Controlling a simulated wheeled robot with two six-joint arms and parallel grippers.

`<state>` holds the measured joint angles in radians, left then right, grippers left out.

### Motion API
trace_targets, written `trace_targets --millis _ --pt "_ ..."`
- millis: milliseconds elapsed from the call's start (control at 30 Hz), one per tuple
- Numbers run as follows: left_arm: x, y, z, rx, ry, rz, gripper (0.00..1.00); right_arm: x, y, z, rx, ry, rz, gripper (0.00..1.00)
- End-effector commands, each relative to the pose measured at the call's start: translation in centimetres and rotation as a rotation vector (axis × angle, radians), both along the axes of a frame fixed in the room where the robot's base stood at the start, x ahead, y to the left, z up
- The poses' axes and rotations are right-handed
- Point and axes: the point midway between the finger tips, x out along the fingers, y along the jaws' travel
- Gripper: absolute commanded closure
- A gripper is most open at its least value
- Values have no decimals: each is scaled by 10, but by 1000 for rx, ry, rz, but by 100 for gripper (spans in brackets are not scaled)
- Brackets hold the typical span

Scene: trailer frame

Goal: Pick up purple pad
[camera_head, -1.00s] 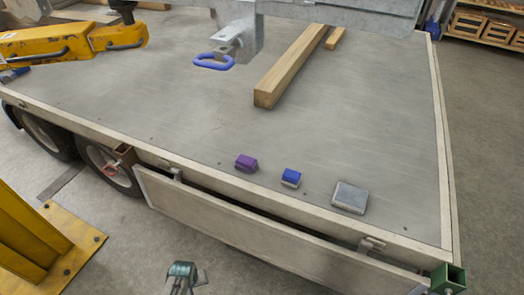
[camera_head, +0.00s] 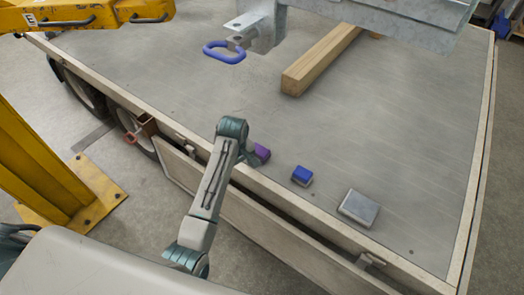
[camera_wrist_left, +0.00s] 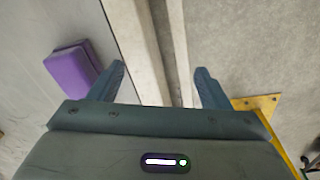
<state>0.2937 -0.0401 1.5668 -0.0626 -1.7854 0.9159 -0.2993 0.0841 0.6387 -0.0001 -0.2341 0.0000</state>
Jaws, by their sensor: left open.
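The purple pad (camera_head: 262,153) lies on the grey trailer bed near its front edge, partly hidden behind my left wrist in the head view. My left arm reaches up from below, and its gripper (camera_head: 246,157) is close beside the pad, with its fingers hard to make out there. In the left wrist view the gripper (camera_wrist_left: 160,70) is open and empty, its fingers over the trailer's edge. The purple pad (camera_wrist_left: 73,70) sits left of the left finger, outside the jaws. My right gripper is not in view.
A blue block (camera_head: 302,175) and a grey block (camera_head: 359,207) lie to the right along the edge. A wooden beam (camera_head: 320,60) and a metal part with a blue ring (camera_head: 224,52) are farther back. A yellow post (camera_head: 40,165) stands at left.

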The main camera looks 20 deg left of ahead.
Motion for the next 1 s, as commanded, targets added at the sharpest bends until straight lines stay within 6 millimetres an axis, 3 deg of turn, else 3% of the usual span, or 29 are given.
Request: trace_targets --millis 300,500,600,800,1000 --pt "59 -23 53 -29 40 188 29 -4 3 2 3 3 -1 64" --pt "84 -34 82 -33 68 288 29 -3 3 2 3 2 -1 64" --pt "86 -36 79 -32 76 302 29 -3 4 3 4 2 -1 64" --pt "86 -36 47 -33 75 302 29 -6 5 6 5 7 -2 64" --pt "87 -36 30 -33 73 302 29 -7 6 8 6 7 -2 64"
